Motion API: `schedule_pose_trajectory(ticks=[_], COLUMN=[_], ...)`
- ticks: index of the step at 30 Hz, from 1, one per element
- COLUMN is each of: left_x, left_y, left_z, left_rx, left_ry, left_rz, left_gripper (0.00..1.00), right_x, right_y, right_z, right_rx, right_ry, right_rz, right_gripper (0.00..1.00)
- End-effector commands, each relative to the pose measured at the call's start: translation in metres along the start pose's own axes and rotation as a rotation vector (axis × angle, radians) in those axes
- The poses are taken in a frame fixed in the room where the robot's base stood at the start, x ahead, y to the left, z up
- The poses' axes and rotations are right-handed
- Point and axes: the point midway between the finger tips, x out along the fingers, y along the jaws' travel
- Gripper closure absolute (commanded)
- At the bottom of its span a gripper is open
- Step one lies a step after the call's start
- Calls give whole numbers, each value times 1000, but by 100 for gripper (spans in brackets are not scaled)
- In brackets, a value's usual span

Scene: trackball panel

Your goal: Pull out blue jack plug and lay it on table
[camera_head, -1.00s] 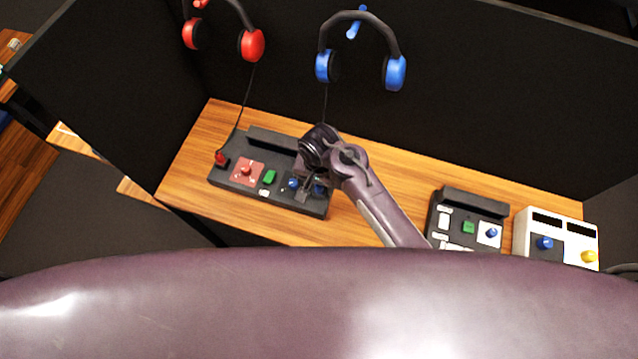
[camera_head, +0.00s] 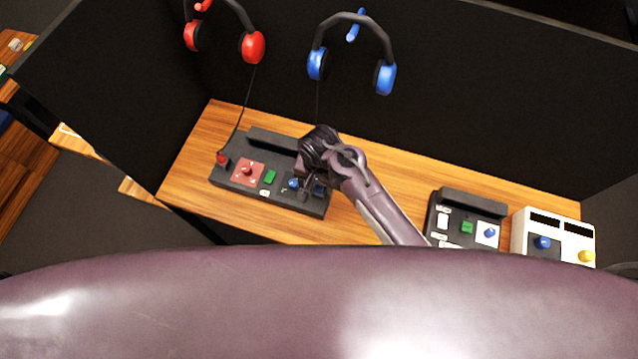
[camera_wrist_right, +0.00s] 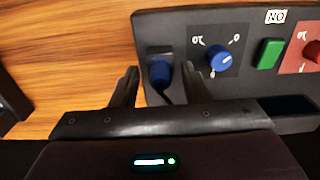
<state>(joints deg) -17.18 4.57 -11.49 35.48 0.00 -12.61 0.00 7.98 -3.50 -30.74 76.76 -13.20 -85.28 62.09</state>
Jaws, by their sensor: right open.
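The blue jack plug (camera_wrist_right: 161,74) sits upright in the end of the black control panel (camera_wrist_right: 220,95), with its dark cord trailing from it, in the right wrist view. My right gripper (camera_wrist_right: 158,84) is open, with one finger on each side of the plug. Whether a finger touches the plug I cannot tell. In the head view my right gripper (camera_head: 311,182) is over the panel's right end (camera_head: 316,208), and my arm and gripper hide most of the plug. My left gripper is not in view.
A blue knob (camera_wrist_right: 220,58), a green button (camera_wrist_right: 270,53) and a red knob are beside the plug. A blue headset (camera_head: 351,30) and a red headset (camera_head: 223,25) hang on the black wall. Bare wooden table (camera_head: 275,233) lies before the panel. Two other panels stand at right.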

Motion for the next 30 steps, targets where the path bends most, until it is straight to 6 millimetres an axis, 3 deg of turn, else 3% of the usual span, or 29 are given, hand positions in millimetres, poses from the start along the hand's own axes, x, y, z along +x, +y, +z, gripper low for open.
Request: schedule_pose_trajectory(ticks=[11,21,30], left_x=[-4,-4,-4], left_y=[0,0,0], left_z=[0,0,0], left_rx=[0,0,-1], left_ry=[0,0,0], left_rz=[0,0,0], left_gripper=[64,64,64], right_x=[0,0,-3], right_y=[0,0,0], right_z=[0,0,0], right_rx=[0,0,0], right_ry=[0,0,1], right_rz=[0,0,-1], right_gripper=[58,100,100])
